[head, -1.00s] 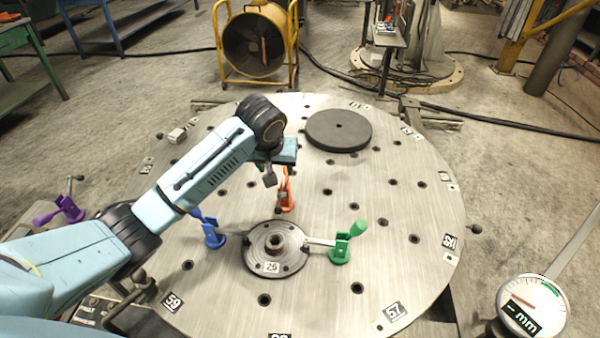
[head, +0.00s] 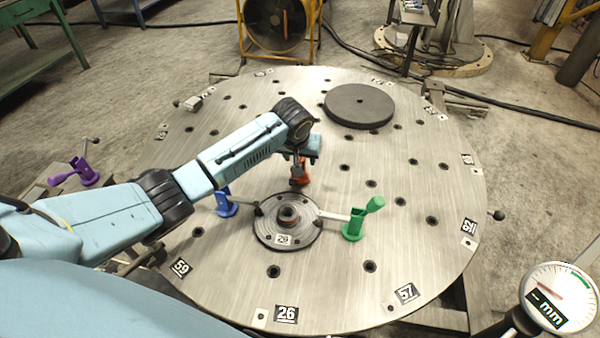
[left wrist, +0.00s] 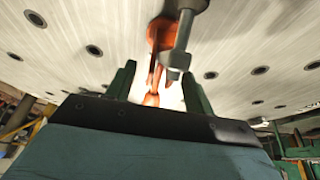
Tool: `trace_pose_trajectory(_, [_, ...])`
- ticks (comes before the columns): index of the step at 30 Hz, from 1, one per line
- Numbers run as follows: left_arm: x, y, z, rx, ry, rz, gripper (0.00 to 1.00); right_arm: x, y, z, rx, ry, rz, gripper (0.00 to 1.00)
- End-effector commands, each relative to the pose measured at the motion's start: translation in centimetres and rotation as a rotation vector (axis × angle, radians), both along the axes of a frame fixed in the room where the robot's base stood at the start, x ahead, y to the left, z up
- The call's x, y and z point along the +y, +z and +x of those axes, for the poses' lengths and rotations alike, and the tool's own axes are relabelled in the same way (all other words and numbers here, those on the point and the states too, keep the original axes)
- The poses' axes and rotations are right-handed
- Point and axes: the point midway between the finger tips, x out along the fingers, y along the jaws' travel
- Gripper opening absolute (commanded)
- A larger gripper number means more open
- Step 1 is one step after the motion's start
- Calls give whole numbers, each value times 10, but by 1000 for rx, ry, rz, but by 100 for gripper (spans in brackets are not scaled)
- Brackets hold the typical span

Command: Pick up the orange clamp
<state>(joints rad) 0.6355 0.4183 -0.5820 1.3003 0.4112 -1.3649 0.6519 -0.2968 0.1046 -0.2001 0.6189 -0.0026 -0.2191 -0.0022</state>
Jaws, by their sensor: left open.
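The orange clamp (head: 304,179) stands on the round metal table, just behind the small flanged disc (head: 268,234). My left gripper (head: 298,161) is right above and in front of it and hides much of it. In the left wrist view the orange clamp (left wrist: 154,40) shows ahead and between the two green fingers of the open left gripper (left wrist: 160,82). A grey metal rod with a nut (left wrist: 180,50) stands beside the clamp there. I cannot tell whether the fingers touch the clamp. My right gripper is not in view.
A blue clamp (head: 226,204) and a green clamp (head: 357,222) stand either side of the disc. A purple clamp (head: 84,172) sits left of the table. A dark round plate (head: 359,104) lies at the back. A dial gauge (head: 552,294) is at lower right.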

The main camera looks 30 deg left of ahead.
Motion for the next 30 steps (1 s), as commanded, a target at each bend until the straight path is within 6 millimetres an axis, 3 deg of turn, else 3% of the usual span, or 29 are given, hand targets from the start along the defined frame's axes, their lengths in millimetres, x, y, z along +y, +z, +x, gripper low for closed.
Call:
trace_pose_trajectory(3, [1,-10,4,0,1,1,53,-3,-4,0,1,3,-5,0])
trace_pose_trajectory(11, [1,-11,5,-1,0,0,53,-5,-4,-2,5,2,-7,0])
trace_pose_trajectory(22, [1,-11,5,-1,0,0,4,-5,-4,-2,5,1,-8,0])
trace_pose_trajectory(30, [1,-6,6,-5,0,-1,4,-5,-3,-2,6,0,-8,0])
